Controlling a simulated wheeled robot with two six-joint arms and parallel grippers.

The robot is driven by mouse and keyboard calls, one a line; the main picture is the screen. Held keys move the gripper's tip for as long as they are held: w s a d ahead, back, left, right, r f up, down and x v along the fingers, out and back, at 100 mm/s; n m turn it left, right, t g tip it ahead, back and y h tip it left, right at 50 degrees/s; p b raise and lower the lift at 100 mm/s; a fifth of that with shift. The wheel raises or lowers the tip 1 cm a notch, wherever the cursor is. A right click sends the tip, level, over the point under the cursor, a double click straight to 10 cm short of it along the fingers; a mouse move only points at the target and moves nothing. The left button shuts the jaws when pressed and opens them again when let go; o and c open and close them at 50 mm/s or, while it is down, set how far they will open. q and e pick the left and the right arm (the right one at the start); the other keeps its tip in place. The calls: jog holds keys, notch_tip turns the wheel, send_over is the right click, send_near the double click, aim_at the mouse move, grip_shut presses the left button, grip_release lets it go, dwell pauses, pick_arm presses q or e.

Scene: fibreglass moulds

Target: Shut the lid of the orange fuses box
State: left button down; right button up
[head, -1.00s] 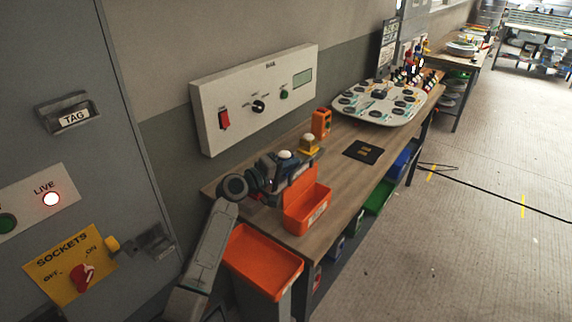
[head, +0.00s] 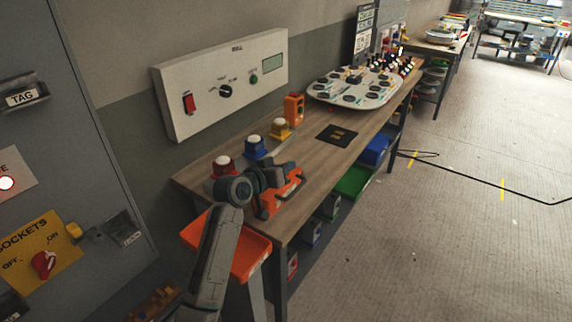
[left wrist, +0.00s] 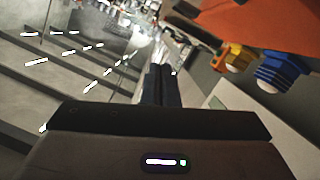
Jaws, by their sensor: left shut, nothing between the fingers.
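The orange fuses box (head: 265,208) sits on the near end of the workbench in the head view, largely covered by my left gripper (head: 287,175). Its lid no longer stands upright and looks lowered over the box; I cannot tell whether it is fully shut. My left gripper is shut and empty, lying low across the top of the box. In the left wrist view, which is upside down, the shut fingers (left wrist: 160,72) show in the middle and an orange surface (left wrist: 265,20) fills the upper right. My right gripper is not in view.
Red (head: 224,165), blue (head: 255,145) and yellow (head: 280,129) domed lamps stand behind the box along the wall.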

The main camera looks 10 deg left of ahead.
aim_at(294, 193)
pick_arm(q)
jog(key=f+m, duration=0.1)
jog(key=d+f+m+b, duration=0.1)
jog(key=f+y, duration=0.1)
jog(key=shift+s+d+f+m+b, duration=0.2)
jog(key=shift+s+d+m+b, duration=0.1)
jog(key=shift+s+m+b, duration=0.1)
jog(key=shift+d+f+m, duration=0.2)
jog(key=shift+f+m, duration=0.1)
jog(key=shift+s+d+f+m+y+b, duration=0.1)
jog(key=shift+d+f+m+y+b, duration=0.1)
jog(key=shift+f+m+y+b, duration=0.25)
jog(key=shift+f, duration=0.55)
jog(key=shift+d, duration=0.1)
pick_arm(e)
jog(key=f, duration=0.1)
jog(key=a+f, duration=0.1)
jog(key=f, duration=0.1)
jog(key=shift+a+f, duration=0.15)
pick_arm(q)
jog(key=shift+f, duration=0.1)
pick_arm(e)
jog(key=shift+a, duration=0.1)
